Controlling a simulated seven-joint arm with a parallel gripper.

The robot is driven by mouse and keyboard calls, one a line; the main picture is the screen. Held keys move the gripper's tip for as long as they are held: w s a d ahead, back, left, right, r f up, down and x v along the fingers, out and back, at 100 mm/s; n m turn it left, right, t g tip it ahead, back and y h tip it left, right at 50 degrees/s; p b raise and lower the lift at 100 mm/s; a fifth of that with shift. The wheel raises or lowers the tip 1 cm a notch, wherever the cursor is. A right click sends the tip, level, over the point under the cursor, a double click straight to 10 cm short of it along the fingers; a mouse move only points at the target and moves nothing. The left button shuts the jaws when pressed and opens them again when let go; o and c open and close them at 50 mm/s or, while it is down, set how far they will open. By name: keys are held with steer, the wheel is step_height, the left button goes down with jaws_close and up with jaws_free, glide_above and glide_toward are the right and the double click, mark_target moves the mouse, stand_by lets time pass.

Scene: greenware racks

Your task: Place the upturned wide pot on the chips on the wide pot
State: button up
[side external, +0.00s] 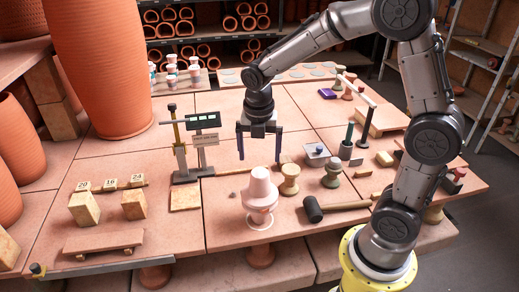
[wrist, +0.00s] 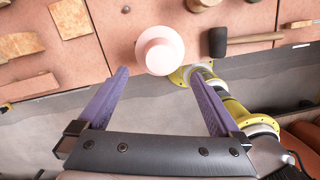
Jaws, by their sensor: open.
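A pale pink upturned pot (side external: 261,185) sits mouth-down over a second pale pink pot (side external: 260,216) near the front edge of the table, in the side view. The two look stacked rim to rim and roughly upright; any chips between them cannot be seen. A pale ring shows around the lower pot's foot. In the wrist view the upturned pot (wrist: 158,52) shows from above and hides most of what is under it. My gripper (side external: 260,159) is open and empty, pointing down, above and behind the pots. Its fingers (wrist: 155,72) are spread wide in the wrist view.
A tan turned piece (side external: 289,180) and a greenish one (side external: 332,175) stand close right of the pots. A black-headed mallet (side external: 314,209) lies at front right. A gauge stand (side external: 180,150) and blocks (side external: 84,209) are to the left. The table's front edge is close.

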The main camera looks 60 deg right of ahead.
steer(key=shift+s+a+r, duration=0.1)
steer(key=shift+s+r, duration=0.05)
steer(key=shift+r, duration=0.55)
steer(key=s+a+r+m+t, duration=0.2)
steer(key=s+r+m, duration=0.2)
steer(key=s+m, duration=0.5)
steer(key=s+a+r+m+t+y, duration=0.1)
steer(key=s+a+r+m+t, duration=0.1)
steer(key=s+m, duration=0.7)
steer(key=shift+a+r+m+t, duration=0.4)
steer(key=shift+r+m, duration=0.75)
steer(key=shift+m, duration=1.65)
steer(key=shift+d, duration=0.1)
